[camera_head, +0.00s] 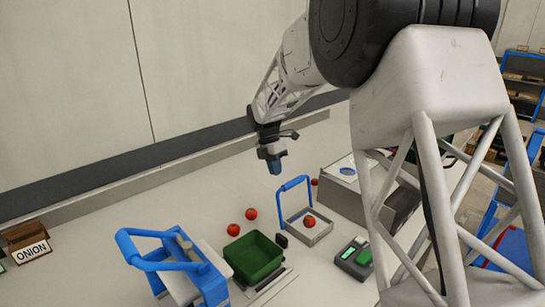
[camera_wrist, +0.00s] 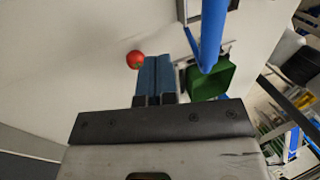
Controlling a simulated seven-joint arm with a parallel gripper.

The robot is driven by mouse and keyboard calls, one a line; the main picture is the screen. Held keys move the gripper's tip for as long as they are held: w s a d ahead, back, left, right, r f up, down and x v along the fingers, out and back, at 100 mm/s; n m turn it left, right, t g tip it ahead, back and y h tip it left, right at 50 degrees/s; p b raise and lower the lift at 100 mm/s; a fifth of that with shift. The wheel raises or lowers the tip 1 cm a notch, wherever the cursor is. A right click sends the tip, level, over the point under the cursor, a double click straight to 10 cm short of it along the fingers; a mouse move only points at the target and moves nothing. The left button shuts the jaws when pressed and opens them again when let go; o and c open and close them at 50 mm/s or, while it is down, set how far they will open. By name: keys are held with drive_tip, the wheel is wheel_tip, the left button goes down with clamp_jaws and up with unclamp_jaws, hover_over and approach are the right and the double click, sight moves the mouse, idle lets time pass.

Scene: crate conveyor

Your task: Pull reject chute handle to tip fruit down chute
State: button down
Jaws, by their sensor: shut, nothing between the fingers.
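The blue arched handle (camera_head: 294,184) stands upright on a small grey tray (camera_head: 318,237) in the head view. A red fruit (camera_head: 309,221) lies in the tray. My gripper (camera_head: 275,168) hangs in the air up and to the left of the handle, apart from it. In the wrist view my gripper's blue fingers (camera_wrist: 158,72) are together with nothing between them. A blue bar (camera_wrist: 213,35) shows to their right in that view, probably the handle. No fruit is held.
A green crate (camera_head: 254,257) stands left of the tray, with two red fruits (camera_head: 251,214) behind it. A blue-framed device (camera_head: 147,264) is farther left. A grey box (camera_head: 355,194) and a button panel (camera_head: 354,257) stand right.

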sight(292, 183)
drive_tip(key=shift+s+d+f, duration=0.2)
drive_tip(key=shift+s+d, duration=0.5)
drive_tip(key=shift+s+d+f, duration=0.15)
drive_tip(key=shift+s+d, duration=0.5)
drive_tip(key=shift+s, duration=0.05)
drive_tip(key=shift+s+d+r+t+y, duration=0.2)
drive_tip(key=shift+s+d+t+y, duration=0.1)
drive_tip(key=shift+s+d, duration=0.15)
drive_tip(key=shift+s+d+r+t+y, duration=0.2)
drive_tip(key=shift+s+d+t+y, duration=0.3)
drive_tip(key=shift+s+d, duration=0.3)
drive_tip(key=shift+s+d+f+t+y, duration=0.4)
drive_tip(key=shift+s+d+f, duration=1)
drive_tip(key=shift+s+d, duration=0.6)
drive_tip(key=shift+s+d+f+t+y, duration=0.4)
drive_tip(key=shift+s+d+f, duration=0.95)
drive_tip(key=shift+s+d, duration=0.65)
drive_tip(key=shift+s+d+f+t+y, duration=0.4)
drive_tip(key=shift+s+d+f, duration=1)
drive_tip(key=shift+s+d, duration=0.6)
drive_tip(key=shift+f, duration=0.2)
drive_tip(key=shift+r, duration=0.15)
